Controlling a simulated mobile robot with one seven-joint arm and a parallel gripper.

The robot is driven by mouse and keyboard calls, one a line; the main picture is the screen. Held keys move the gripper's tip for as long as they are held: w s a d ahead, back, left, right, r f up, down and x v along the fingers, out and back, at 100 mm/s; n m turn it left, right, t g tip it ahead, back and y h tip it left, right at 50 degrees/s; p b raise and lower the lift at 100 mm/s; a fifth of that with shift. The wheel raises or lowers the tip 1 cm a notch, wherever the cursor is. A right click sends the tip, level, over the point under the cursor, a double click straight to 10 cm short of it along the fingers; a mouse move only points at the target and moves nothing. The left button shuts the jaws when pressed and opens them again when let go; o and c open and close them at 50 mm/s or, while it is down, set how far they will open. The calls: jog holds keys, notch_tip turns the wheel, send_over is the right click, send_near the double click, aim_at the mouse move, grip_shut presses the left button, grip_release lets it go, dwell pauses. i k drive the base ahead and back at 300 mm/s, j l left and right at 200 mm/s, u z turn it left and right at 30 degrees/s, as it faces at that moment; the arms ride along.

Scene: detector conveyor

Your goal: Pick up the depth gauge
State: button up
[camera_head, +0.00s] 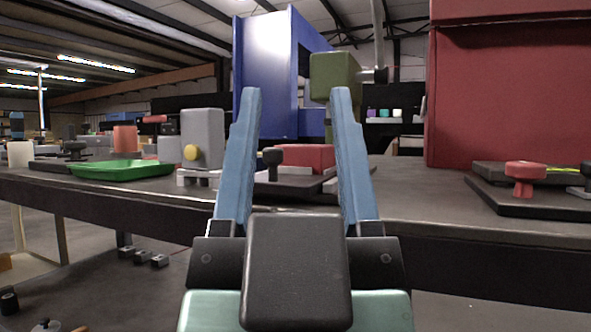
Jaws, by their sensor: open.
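My gripper (298,92) is open and empty, its two blue fingers pointing up and forward in front of the bench. I cannot tell for sure which thing is the depth gauge. Between the fingers, beyond them, a dark knob on a stem (272,160) stands on a dark plate, with a red block (305,156) behind it. An olive-green block with a dark side knob (334,78) shows higher up, partly behind the right finger. A grey upright block with a yellow button (203,135) stands left of the fingers. The gripper touches none of these.
The long dark bench (430,205) crosses the view. A green tray (122,170) lies at left. A red knob (525,175) on a dark plate is at right, before a big red housing (510,95). A blue machine frame (265,62) rises behind.

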aim_at(204, 127)
jog(key=j+z, duration=0.4)
jog(key=j, duration=0.2)
jog(key=j+z, duration=0.35)
jog(key=j, duration=0.25)
